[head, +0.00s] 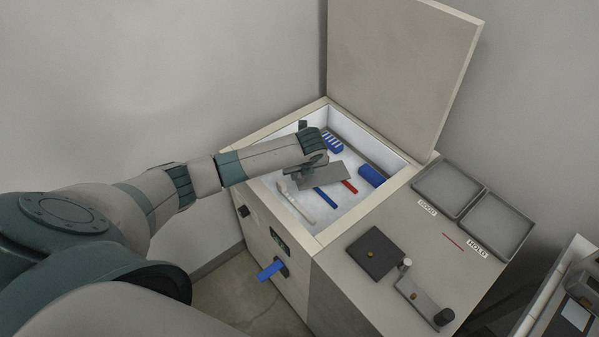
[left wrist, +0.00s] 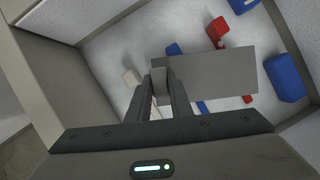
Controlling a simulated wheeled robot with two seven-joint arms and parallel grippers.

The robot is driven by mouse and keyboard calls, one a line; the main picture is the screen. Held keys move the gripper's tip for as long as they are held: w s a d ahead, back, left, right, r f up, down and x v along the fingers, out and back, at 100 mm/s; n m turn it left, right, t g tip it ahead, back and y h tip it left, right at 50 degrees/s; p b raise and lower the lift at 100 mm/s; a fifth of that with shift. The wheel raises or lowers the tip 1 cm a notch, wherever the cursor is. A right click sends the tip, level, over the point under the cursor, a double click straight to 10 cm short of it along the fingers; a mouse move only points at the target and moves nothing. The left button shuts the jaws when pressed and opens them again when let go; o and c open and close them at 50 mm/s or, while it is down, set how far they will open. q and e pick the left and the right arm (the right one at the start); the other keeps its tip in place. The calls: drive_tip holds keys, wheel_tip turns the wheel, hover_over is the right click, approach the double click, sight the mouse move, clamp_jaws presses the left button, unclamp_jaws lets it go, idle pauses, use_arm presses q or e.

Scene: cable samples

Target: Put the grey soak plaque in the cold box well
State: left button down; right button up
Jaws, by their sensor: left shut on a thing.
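The grey soak plaque (head: 322,177) is a flat grey rectangle inside the cold box well, whose white inner wall (head: 372,138) shows behind it. My left gripper (head: 308,166) reaches into the well from the left and is shut on one end of the plaque. In the left wrist view the plaque (left wrist: 218,76) sticks out to the right of my left gripper's fingers (left wrist: 163,74). It covers parts of a blue and a red piece under it. I cannot tell whether it touches the floor of the well. My right gripper is not in view.
The well also holds a blue block (head: 371,175), a blue-and-white piece (head: 333,142), a red piece (head: 350,187), a blue strip (head: 326,198) and a cream tool (head: 295,203). The raised lid (head: 400,70) stands behind. Two grey trays (head: 448,188) sit on the right-hand top.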

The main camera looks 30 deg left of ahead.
use_arm(q)
drive_tip(key=shift+f, duration=0.2)
drive_tip(key=c, duration=1.6)
unclamp_jaws()
drive_tip(key=shift+r, duration=0.1)
drive_tip(key=shift+r, duration=0.25)
drive_tip(key=b+v, duration=0.1)
drive_tip(key=v, duration=1)
drive_tip(key=shift+s+d+r, duration=0.1)
drive_tip(key=shift+r, duration=0.25)
